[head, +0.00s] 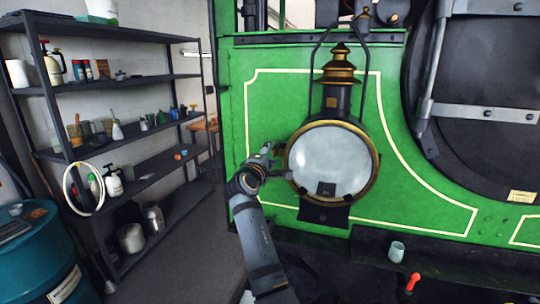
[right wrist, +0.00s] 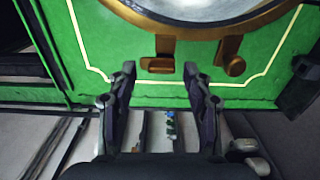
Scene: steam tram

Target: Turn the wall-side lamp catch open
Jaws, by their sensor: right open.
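The lamp (head: 328,160) has a round glass face with a brass rim and is mounted on the green front of the tram. My right gripper (head: 270,162) is at the left edge of the lamp, on the shelf side. In the right wrist view the open fingers (right wrist: 159,75) point at the lamp rim (right wrist: 200,28). A brass catch (right wrist: 158,62) shows between the fingertips, with no clear contact. A second brass fitting (right wrist: 232,62) sits on the rim just outside the right finger. In the head view my gripper largely hides these fittings. My left gripper is not in view.
A dark shelf unit (head: 120,84) with bottles and cups stands at the left. A blue drum (head: 28,255) is at the lower left. A cup (head: 396,251) and a red-handled object (head: 412,283) are low at the right. The floor between shelf and tram is clear.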

